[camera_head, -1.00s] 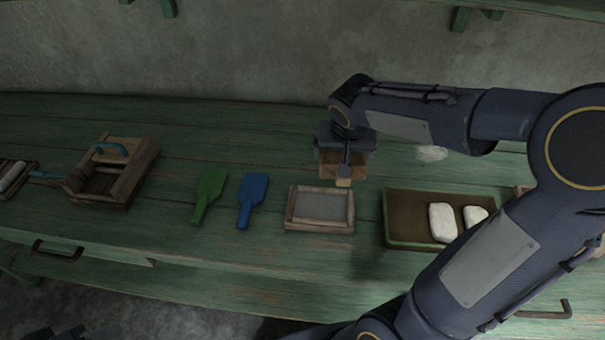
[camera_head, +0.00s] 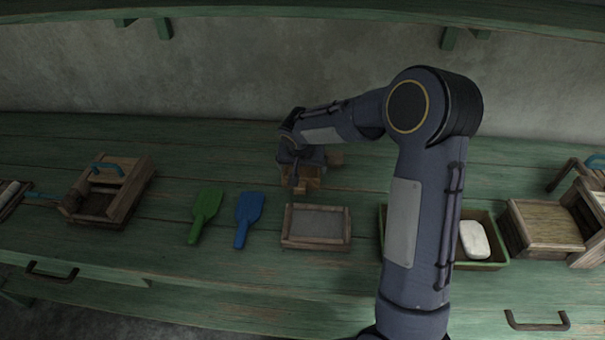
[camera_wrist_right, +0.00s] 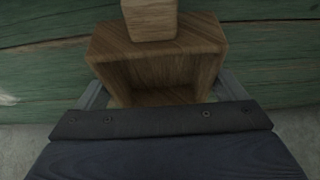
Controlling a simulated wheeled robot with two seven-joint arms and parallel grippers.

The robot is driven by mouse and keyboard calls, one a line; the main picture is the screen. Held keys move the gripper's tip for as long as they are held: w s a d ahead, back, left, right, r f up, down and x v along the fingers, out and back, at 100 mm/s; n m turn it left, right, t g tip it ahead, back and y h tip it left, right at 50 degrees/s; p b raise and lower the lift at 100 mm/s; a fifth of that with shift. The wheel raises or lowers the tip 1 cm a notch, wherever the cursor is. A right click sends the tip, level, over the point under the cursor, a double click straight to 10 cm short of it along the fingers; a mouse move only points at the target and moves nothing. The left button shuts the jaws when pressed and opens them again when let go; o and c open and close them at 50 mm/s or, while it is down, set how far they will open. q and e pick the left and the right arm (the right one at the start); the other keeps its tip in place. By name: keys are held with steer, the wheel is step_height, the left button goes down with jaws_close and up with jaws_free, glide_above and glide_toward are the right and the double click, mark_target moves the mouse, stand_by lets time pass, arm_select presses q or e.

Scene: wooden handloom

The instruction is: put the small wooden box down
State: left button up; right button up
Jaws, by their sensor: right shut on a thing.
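The small wooden box (camera_head: 313,172) is at my right gripper (camera_head: 303,183), just behind the framed tray in the head view. In the right wrist view, the box (camera_wrist_right: 207,45) shows its open hollow side, with my right gripper's fingers (camera_wrist_right: 162,92) on both sides of it. The gripper is shut on the box. A smaller wooden block (camera_wrist_right: 150,18) shows at the box's far edge; I cannot tell whether it is attached. The box is low over the green table (camera_head: 200,255); I cannot tell whether it touches. My left gripper is not in view.
The framed tray (camera_head: 287,242), blue paddle (camera_head: 247,215) and green paddle (camera_head: 206,213) lie in front. A green-rimmed tray (camera_head: 487,265) with a white piece (camera_head: 474,239) is right, partly behind my arm. Wooden boxes stand at both sides. The table's back left is clear.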

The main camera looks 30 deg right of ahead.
mark_target(302, 175)
steer(key=shift+f+b, duration=0.4)
steer(key=shift+f, duration=1.35)
steer(key=o, duration=0.7)
steer(key=shift+r, duration=0.1)
steer(key=shift+o, duration=0.2)
